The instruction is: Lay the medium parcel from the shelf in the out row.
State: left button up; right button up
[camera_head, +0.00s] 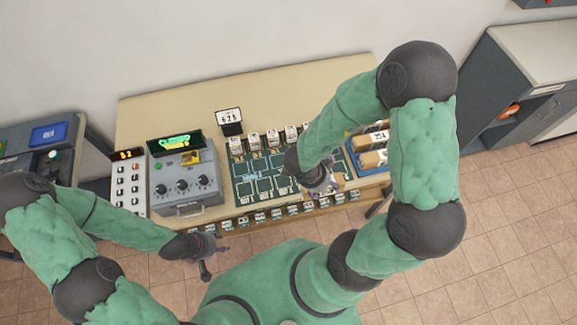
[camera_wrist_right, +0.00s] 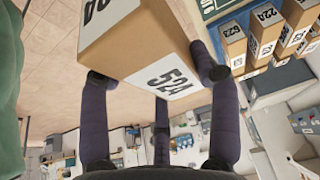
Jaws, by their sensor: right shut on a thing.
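My right gripper (camera_wrist_right: 165,85) is shut on a brown cardboard parcel (camera_wrist_right: 115,45) with white number labels; one seems to read 524. In the head view my right gripper (camera_head: 322,184) is above the table's front right part, and the arm hides much of the parcel (camera_head: 338,181). Whether the parcel touches anything below is unclear. A dark green mat (camera_head: 242,184) with white outlined cells, some marked OUT, lies left of it. A blue-edged shelf (camera_head: 352,160) with labelled parcels (camera_head: 371,159) stands to its right. My left gripper (camera_head: 209,254) is empty, fingers apart, before the table.
Several white-labelled boxes (camera_head: 253,141) line the mat's back edge. A number card (camera_head: 229,115) stands behind them. A grey console (camera_head: 186,178) with knobs and a button panel (camera_head: 130,188) fill the table's left.

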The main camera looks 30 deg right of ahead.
jog(key=w+a+f+b, duration=0.1)
jog(key=w+f, duration=0.2)
jog(key=w, duration=0.1)
jog(key=w+a+f, duration=0.1)
jog(key=w+f, duration=0.2)
jog(key=w, duration=0.1)
jog(key=w+a+f+b, duration=0.1)
jog(key=w+f, duration=0.2)
jog(key=w, duration=0.1)
jog(key=shift+w+f+b, duration=0.15)
jog(key=shift+w+b, duration=0.15)
jog(key=shift+w, duration=0.1)
jog(key=shift+w+a+f+b, duration=0.15)
jog(key=shift+f+b, duration=0.1)
jog(key=shift+f, duration=0.7)
jog(key=shift+w+d+f+b, duration=0.1)
jog(key=shift+f+b, duration=0.1)
jog(key=shift+f, duration=0.75)
jog(key=shift+a+r, duration=0.1)
jog(key=o, duration=1.4)
jog(key=shift+c, duration=0.2)
jog(key=p+v, duration=0.2)
jog(key=v, duration=1)
jog(key=shift+p, duration=0.3)
